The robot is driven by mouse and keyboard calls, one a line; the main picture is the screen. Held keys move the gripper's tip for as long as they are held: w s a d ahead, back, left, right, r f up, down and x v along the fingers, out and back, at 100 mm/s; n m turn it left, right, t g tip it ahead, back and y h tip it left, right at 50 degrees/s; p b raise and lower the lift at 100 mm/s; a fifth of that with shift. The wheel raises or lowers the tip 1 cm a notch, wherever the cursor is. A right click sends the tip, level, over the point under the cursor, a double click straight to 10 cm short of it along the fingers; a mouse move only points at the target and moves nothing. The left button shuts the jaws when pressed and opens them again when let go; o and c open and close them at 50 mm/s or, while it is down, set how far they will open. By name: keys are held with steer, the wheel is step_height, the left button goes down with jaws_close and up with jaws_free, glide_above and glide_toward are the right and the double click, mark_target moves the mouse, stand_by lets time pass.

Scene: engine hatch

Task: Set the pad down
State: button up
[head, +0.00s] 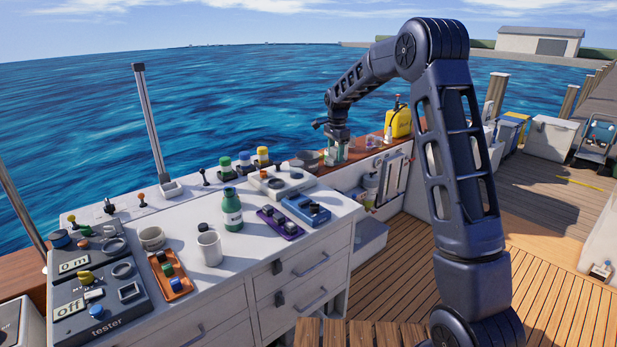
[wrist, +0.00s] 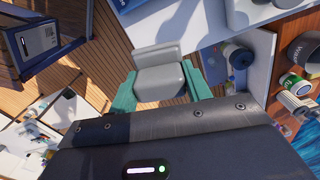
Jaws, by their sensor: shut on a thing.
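A light grey pad (wrist: 160,80) with rounded edges sits between the two teal fingers of my gripper (wrist: 158,84) in the wrist view. The fingers are shut on it from both sides. In the head view my gripper (head: 336,152) hangs pointing down at the far right end of the white counter, near the wooden rail. The pad is too small there to make out clearly. Whether it touches anything beneath cannot be told.
The white counter (head: 333,216) carries a green bottle (head: 231,210), a white mug (head: 210,248), an orange tray (head: 171,276), a purple tray (head: 280,222) and a blue device (head: 306,209). A yellow canister (head: 398,123) stands right of my gripper. Wooden deck (head: 400,260) lies below.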

steer(key=s+a+n, duration=0.2)
steer(key=s+a, duration=0.1)
steer(key=a, duration=3)
step_height(320, 180, down, 20)
steer(key=shift+w+d+r, duration=0.1)
steer(key=shift+w, duration=0.05)
steer(key=o, duration=1)
step_height(320, 180, up, 12)
steer(key=shift+r, duration=0.1)
steer(key=shift+d, duration=0.1)
